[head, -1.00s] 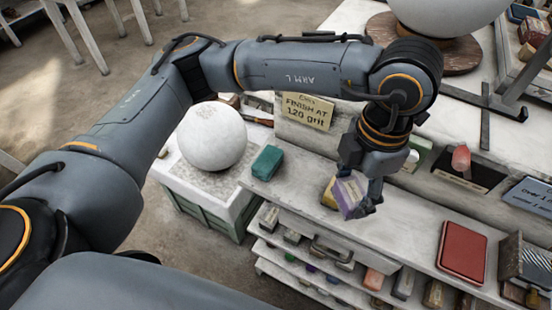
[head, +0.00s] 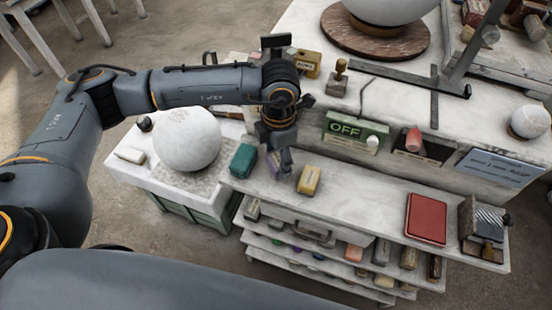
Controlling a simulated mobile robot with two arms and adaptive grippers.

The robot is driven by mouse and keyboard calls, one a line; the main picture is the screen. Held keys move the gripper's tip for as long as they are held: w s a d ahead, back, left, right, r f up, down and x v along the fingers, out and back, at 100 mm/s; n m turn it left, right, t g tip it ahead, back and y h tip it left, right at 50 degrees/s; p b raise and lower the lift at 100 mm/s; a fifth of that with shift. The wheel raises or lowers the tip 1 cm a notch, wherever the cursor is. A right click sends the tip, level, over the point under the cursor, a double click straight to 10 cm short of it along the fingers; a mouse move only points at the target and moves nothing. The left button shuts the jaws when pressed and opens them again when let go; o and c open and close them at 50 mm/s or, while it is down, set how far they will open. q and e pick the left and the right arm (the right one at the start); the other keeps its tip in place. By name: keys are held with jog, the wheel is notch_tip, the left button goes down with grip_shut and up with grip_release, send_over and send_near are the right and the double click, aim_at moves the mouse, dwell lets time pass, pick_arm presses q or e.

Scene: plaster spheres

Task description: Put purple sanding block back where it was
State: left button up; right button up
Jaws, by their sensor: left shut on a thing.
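My left gripper (head: 282,164) points down over the upper shelf (head: 345,200). It is shut on the purple sanding block (head: 273,162), which is mostly hidden by the fingers. The purple block is between a teal block (head: 242,160) on its left and a yellow block (head: 309,180) on its right. I cannot tell whether the purple block touches the shelf. My right gripper is not in view.
A white sphere (head: 188,139) stands on the bench at left. A red box (head: 426,218) lies farther right on the shelf, with clear surface between it and the yellow block. Lower shelves hold several small blocks.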

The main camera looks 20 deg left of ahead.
aim_at(276, 158)
pick_arm(q)
jog(key=f, duration=0.1)
jog(key=f+p, duration=0.1)
jog(key=f, duration=0.1)
jog(key=shift+w+a+f, duration=0.1)
jog(key=shift+a+f, duration=0.05)
jog(key=shift+a, duration=0.2)
jog(key=shift+f, duration=0.2)
jog(key=shift+f+b, duration=0.2)
jog(key=shift+b, duration=0.15)
jog(key=o, duration=1.2)
jog(key=shift+r, duration=0.1)
jog(key=shift+o, duration=0.2)
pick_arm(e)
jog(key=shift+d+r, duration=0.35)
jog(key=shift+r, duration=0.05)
pick_arm(q)
jog(key=shift+r, duration=0.1)
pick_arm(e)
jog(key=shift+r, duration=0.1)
